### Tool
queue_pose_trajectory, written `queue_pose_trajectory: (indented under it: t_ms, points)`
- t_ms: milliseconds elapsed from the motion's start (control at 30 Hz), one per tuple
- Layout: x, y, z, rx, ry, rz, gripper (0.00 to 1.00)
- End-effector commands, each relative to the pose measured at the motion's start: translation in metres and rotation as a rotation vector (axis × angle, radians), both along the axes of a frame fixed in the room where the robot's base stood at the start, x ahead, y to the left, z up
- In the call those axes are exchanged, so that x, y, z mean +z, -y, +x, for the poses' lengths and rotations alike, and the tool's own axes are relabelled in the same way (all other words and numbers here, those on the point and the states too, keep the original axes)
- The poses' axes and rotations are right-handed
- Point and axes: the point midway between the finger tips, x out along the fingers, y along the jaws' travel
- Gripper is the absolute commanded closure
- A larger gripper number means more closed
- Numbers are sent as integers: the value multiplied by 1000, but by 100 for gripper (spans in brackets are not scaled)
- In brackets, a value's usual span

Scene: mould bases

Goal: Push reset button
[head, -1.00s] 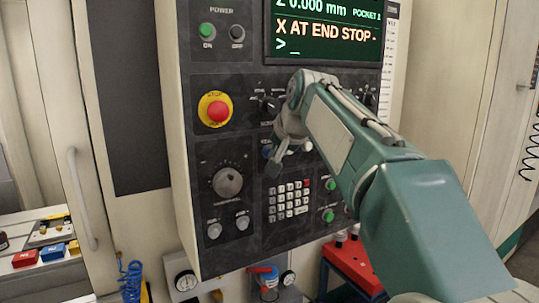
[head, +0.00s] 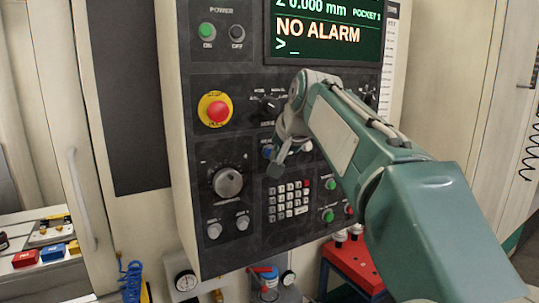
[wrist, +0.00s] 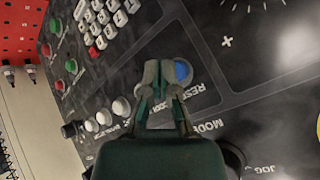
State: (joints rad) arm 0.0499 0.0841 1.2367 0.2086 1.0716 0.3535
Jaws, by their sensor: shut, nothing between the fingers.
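The blue reset button (wrist: 184,71) is on the dark control panel in the wrist view, next to the lettering that begins "RES". My gripper (wrist: 163,72) is shut and empty, with its fingertips beside the button and partly covering it. I cannot tell whether they touch it. In the head view the blue button (head: 267,151) shows just left of my gripper (head: 278,172). The panel screen (head: 325,30) reads "NO ALARM".
A red emergency stop (head: 216,111) on a yellow ring is on the panel's left. A dial (head: 228,183) and a keypad (head: 288,199) are below. White knobs (wrist: 106,118) and green buttons (wrist: 71,66) are close by in the wrist view.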

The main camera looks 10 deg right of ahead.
Motion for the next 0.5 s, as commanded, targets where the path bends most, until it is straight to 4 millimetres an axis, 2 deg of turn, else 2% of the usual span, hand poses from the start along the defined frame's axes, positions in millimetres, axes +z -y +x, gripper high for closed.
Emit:
queue_pose_trajectory:
  t_ms: [367,500]
  points:
    - [0,2,-5,0,0,0,100]
    - [1,5,-13,-1,1,-1,100]
